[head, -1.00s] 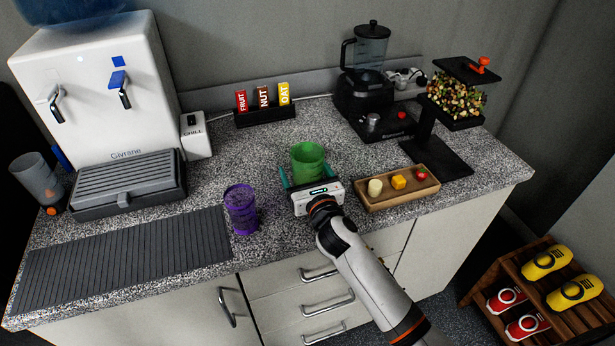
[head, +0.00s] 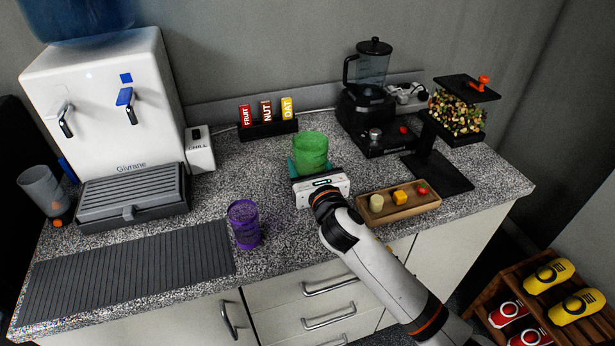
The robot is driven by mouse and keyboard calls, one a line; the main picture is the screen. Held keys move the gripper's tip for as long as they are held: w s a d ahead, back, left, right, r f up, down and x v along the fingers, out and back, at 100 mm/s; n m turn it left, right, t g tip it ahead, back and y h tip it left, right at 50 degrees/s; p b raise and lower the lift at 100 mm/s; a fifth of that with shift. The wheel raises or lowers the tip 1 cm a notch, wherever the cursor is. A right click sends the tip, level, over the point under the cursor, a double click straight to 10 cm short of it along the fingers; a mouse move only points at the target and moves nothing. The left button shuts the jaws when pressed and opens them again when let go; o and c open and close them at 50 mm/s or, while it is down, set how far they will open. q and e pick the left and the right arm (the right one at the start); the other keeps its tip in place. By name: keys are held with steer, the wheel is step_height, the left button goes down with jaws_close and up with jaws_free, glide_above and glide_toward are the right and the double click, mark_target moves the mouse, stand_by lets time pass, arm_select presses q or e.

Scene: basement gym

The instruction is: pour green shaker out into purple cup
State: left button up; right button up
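The green shaker (head: 311,150) is upright in my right gripper (head: 311,168), whose teal fingers are closed on its sides. It appears to be held a little above the counter; its base is hidden behind the gripper body. The purple cup (head: 244,226) stands upright on the counter, to the left of the gripper and nearer the front edge, apart from it. My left gripper is not in view.
A wooden tray (head: 413,209) with small food pieces lies just right of my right gripper. A ribbed dark mat (head: 125,270) lies left of the cup. The water dispenser (head: 110,110), the packet holder (head: 268,129), the blender (head: 372,105) and a black stand (head: 445,172) stand behind.

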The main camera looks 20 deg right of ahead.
mark_target(307, 134)
step_height(307, 134, up, 3)
steer(key=shift+f, duration=0.15)
steer(key=shift+r+p, duration=0.35)
steer(key=shift+p, duration=0.1)
steer(key=shift+r+p, duration=2.35)
steer(key=shift+p, duration=0.25)
